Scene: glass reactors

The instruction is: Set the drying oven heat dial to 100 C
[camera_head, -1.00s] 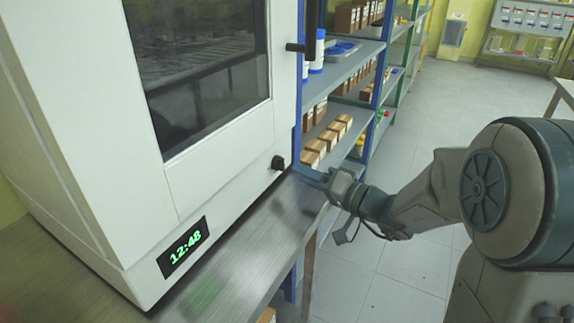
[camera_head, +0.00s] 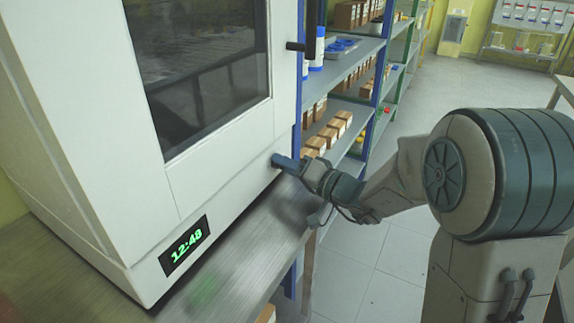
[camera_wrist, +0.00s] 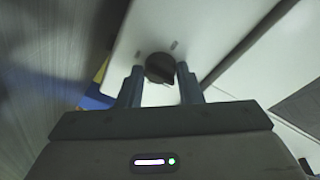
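The drying oven (camera_head: 120,150) is a large white cabinet with a dark glass door, standing on a metal bench at the left of the head view. Its heat dial (camera_wrist: 160,68) is a round black knob on the white front, seen in the wrist view with small marks around it. My gripper (camera_wrist: 158,78) has its two fingers apart, one on each side of the dial. I cannot tell whether either finger touches it. In the head view my gripper (camera_head: 282,162) reaches the oven's lower right corner and hides the dial.
A green-lit display (camera_head: 184,246) reading 12:48 is on the oven's lower front. A black door handle (camera_head: 296,47) juts out above the dial. Shelves (camera_head: 352,80) with boxes and bottles stand behind. The bench top (camera_head: 235,260) before the oven is bare.

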